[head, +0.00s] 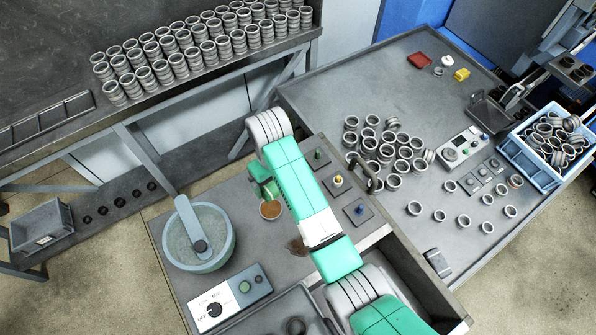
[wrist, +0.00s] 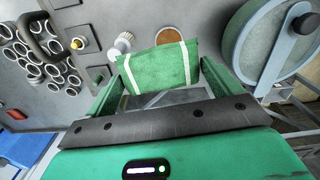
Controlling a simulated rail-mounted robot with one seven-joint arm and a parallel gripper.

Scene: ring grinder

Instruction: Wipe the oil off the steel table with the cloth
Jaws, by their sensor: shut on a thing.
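My gripper (wrist: 160,72) is shut on a folded green cloth (wrist: 158,66) with pale stripes, which spans the space between its fingers in the wrist view. In the head view the cloth (head: 268,190) is partly hidden by my arm, over the grey steel table (head: 262,246). A dark brown patch (head: 297,246), seemingly oil, lies on the table beside my arm and is partly covered by it. A round brown thing with a pale rim (head: 270,210) is just below the cloth in the head view; it also shows beyond the cloth in the wrist view (wrist: 171,34). I cannot tell whether the cloth touches the table.
Several button plates (head: 338,180) and a dark curved handle (head: 366,175) are at the right. Loose rings (head: 384,148) cover part of the neighbouring bench.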

